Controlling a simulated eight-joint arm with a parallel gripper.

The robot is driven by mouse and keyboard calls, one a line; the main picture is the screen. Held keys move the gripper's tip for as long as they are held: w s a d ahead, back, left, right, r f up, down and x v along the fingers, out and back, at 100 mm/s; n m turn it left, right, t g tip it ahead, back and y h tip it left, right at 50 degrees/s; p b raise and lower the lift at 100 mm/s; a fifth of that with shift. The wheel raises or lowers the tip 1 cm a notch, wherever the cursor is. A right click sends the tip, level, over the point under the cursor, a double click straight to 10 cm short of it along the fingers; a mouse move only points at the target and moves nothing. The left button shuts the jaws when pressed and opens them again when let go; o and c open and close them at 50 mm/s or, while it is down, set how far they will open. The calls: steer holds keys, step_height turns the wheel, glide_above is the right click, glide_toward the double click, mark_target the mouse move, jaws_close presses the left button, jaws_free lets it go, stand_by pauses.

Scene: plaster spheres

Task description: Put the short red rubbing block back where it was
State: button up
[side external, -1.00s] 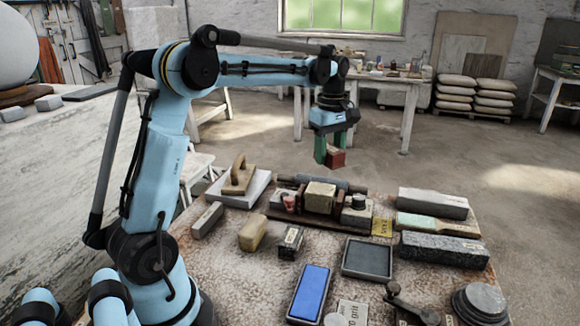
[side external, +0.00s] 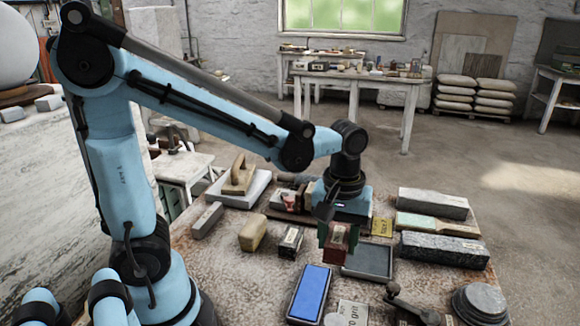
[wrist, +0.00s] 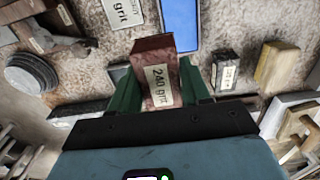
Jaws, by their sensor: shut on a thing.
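The short red rubbing block (side external: 338,245) is in my gripper (side external: 337,236), between its green fingers. In the wrist view the red block (wrist: 155,68) carries a "240 grit" label, and the fingers of my gripper (wrist: 158,92) press on its two sides. In the side view the block hangs low over the table, beside the left rear corner of a grey tray (side external: 367,276). I cannot tell whether it touches the table. A small dark labelled block (side external: 291,241) stands to its left, with bare table between them. It also shows in the wrist view (wrist: 225,72).
A blue block in a dark holder (side external: 310,292) lies in front, with a grit card (side external: 352,313) near it. A yellow sponge-like block (side external: 253,234) is farther left. Long stones (side external: 445,250) lie on the right. A lever tool (side external: 410,304) and round weights (side external: 479,303) stand front right.

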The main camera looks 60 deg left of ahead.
steer(key=w+a+f, duration=0.1)
steer(key=a, duration=0.1)
steer(key=w+a+f, duration=0.1)
steer(key=a+f, duration=0.1)
steer(key=a, duration=0.1)
steer(key=w+a+f, duration=0.1)
steer(key=a+f, duration=0.1)
steer(key=a, duration=0.1)
steer(key=shift+w+f, duration=0.15)
steer(key=shift+w, duration=0.1)
steer(key=shift+f, duration=1.95)
steer(key=shift+f, duration=0.1)
steer(key=o, duration=0.9)
steer(key=shift+o, duration=0.2)
step_height(320, 180, up, 12)
steer(key=s+d+r+m+t, duration=0.1)
steer(key=s+d+m+t, duration=0.3)
steer(key=m, duration=0.5)
steer(key=s+t, duration=0.2)
steer(key=t, duration=0.1)
steer(key=shift+d+r, duration=0.25)
